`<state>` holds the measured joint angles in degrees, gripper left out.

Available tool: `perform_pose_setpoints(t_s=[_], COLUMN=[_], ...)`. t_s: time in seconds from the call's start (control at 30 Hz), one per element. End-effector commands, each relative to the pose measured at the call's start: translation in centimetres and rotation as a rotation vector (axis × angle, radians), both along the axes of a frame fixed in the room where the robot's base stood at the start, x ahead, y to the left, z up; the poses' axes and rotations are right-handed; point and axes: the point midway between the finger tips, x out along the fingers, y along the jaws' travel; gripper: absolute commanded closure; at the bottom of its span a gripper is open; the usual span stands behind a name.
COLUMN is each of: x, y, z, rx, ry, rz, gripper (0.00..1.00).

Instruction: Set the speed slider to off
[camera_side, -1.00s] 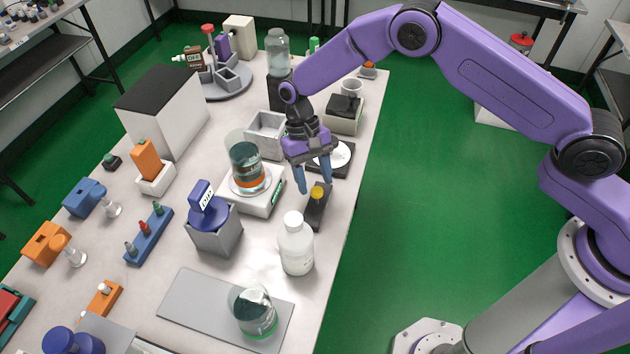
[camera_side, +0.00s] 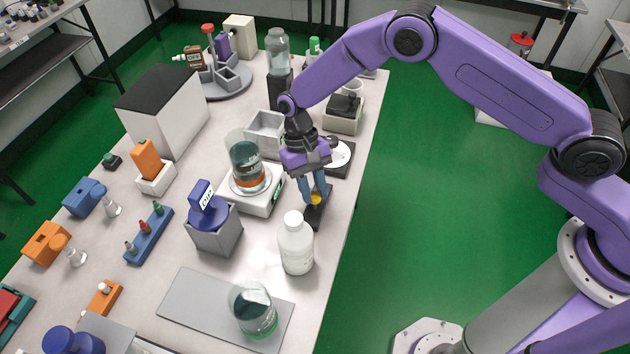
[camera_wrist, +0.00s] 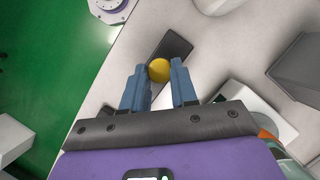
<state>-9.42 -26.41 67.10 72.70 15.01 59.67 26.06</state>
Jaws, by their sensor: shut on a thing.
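The speed slider is a dark narrow track (camera_side: 321,212) with a yellow knob (camera_side: 315,198), near the table's right edge. In the wrist view the yellow knob (camera_wrist: 159,70) sits between my fingertips, and the dark track (camera_wrist: 178,47) runs away from it toward the upper right. My gripper (camera_side: 314,196) points down over the slider, its blue fingers shut on the yellow knob. It also shows in the wrist view (camera_wrist: 160,76). The fingers hide part of the knob and track. I see no legible off mark on the track.
A white bottle (camera_side: 296,245) stands just in front of the slider. A white stirrer base (camera_side: 262,203) with a beaker (camera_side: 247,165) is close on the left. A dark plate with a white disc (camera_side: 341,153) lies behind. The table edge is close on the right.

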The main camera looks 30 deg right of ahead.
Motion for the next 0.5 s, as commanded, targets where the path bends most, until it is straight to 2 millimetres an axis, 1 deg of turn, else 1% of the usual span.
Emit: perform_pose_setpoints(t_s=[0.03, 0.13, 0.4, 0.43, 0.5], x=[-0.8, -1.8, -2.1, -2.1, -2.1], y=[0.9, 1.8, 2.1, 2.2, 2.2], z=[0.1, 0.1, 0.1, 0.1, 0.1], rx=[0.002, 0.001, 0.003, 0.003, 0.003], ry=[0.001, 0.001, 0.002, 0.002, 0.002], rz=[0.005, 0.003, 0.001, 0.002, 0.002], gripper=[1.00, 1.00, 1.00, 0.66, 0.46])
